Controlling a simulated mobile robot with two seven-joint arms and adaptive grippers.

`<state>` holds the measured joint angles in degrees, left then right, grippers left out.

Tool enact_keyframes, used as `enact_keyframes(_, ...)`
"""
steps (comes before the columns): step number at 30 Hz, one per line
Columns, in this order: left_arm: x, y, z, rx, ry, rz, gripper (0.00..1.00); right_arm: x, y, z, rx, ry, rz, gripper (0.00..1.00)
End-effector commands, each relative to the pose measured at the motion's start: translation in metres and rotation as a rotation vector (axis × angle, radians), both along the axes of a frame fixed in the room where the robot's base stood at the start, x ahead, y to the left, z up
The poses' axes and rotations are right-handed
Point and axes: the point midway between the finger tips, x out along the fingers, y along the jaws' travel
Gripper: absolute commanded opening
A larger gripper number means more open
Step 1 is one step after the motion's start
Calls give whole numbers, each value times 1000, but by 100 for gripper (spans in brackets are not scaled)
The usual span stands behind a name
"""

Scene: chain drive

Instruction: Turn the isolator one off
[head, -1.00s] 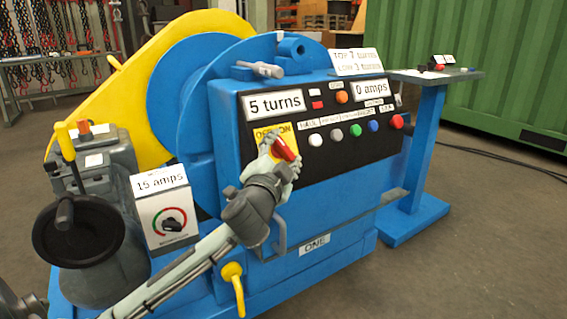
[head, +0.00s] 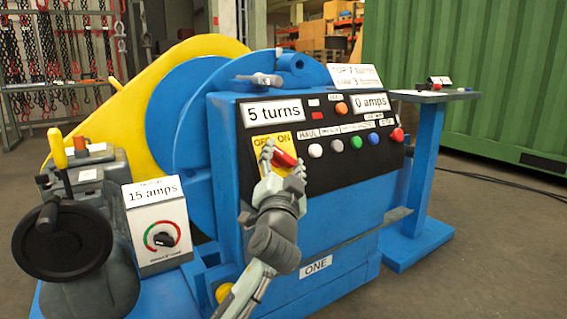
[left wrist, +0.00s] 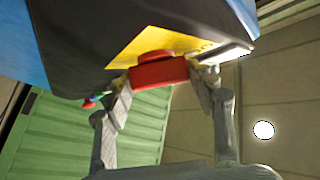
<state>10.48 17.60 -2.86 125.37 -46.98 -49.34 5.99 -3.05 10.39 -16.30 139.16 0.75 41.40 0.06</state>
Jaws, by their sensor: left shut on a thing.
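The isolator's red handle (head: 285,156) sits on a yellow plate (head: 262,142) marked OFF at left and ON at right, on the black panel of the blue machine (head: 345,232) labelled ONE. The handle slants down to the right. My left gripper (head: 282,163) is shut on it, with a finger at each end and the arm coming up from below. In the left wrist view the red handle (left wrist: 160,73) lies between the two fingertips (left wrist: 167,79), below the yellow plate (left wrist: 150,42). The fingers hide part of the plate. My right gripper is out of view.
Coloured push buttons (head: 355,143) run along the panel to the right of the handle. A grey rail (head: 335,245) crosses the machine's front below. A grey box with a dial (head: 158,225) reads 15 amps at left. The displays read 5 turns and 0 amps.

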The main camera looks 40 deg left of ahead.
Motion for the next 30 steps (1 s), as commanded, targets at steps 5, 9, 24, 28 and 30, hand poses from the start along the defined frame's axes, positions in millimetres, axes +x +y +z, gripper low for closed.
enact_keyframes(5, 0, 0, 0, -2, 0, -1, 27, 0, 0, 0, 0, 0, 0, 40)
enact_keyframes(9, 0, 0, 0, -2, 0, -1, 64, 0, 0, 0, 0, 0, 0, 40)
enact_keyframes(24, -6, -5, -3, -4, 1, -2, 77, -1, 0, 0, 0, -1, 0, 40)
enact_keyframes(28, -24, -14, -9, -6, 2, -2, 77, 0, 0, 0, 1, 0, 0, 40)
enact_keyframes(30, -34, -21, -13, -5, 3, -2, 77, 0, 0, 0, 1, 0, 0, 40)
